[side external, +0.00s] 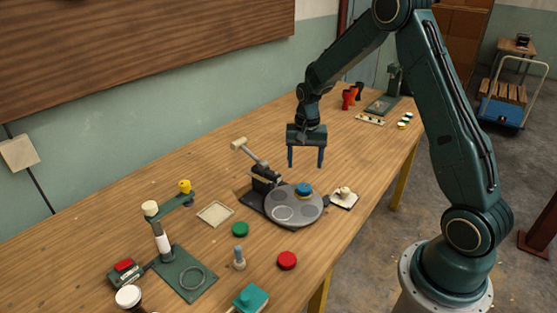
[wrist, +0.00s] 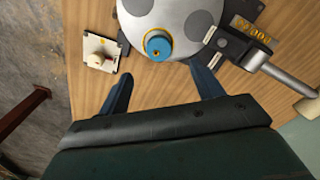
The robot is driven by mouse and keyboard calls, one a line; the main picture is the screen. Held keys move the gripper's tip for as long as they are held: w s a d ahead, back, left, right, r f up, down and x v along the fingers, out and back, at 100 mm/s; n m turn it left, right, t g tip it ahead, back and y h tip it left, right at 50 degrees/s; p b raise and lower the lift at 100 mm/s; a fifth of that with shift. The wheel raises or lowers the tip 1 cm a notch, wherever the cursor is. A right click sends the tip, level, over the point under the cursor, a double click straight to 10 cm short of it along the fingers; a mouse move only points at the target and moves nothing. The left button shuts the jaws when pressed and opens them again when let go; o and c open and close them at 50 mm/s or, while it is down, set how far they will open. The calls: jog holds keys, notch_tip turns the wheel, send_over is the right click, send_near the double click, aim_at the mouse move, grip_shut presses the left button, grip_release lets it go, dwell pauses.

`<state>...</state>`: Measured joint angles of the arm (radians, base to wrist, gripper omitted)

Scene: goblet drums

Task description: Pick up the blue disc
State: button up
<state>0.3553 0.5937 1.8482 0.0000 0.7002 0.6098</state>
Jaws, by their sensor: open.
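The blue disc (side external: 304,189) lies on the round grey turntable (side external: 270,199), towards its back edge, with a yellow rim or ring showing at its base. In the wrist view the blue disc (wrist: 158,46) has a small yellowish centre, and the turntable (wrist: 190,45) shows round darker spots. My gripper (side external: 305,164) is open and empty, fingers pointing down, above the table and a little beyond the turntable. In the wrist view my gripper (wrist: 162,86) has its two fingers spread, with the disc ahead of the gap between them.
A lever with a pale handle (side external: 240,144) rises behind the turntable. A white plate with a knob (side external: 344,198) sits right of it. A green disc (side external: 240,229), a red disc (side external: 287,260) and a green stand (side external: 184,273) are nearer the camera.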

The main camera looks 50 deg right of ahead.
aim_at(304, 187)
jog(key=shift+f, duration=1.95)
jog(key=shift+s+d+f, duration=0.1)
jog(key=shift+f, duration=2.5)
jog(key=c, duration=1.1)
jog(key=shift+c, duration=0.2)
jog(key=shift+r, duration=0.15)
notch_tip(304, 187, up, 20)
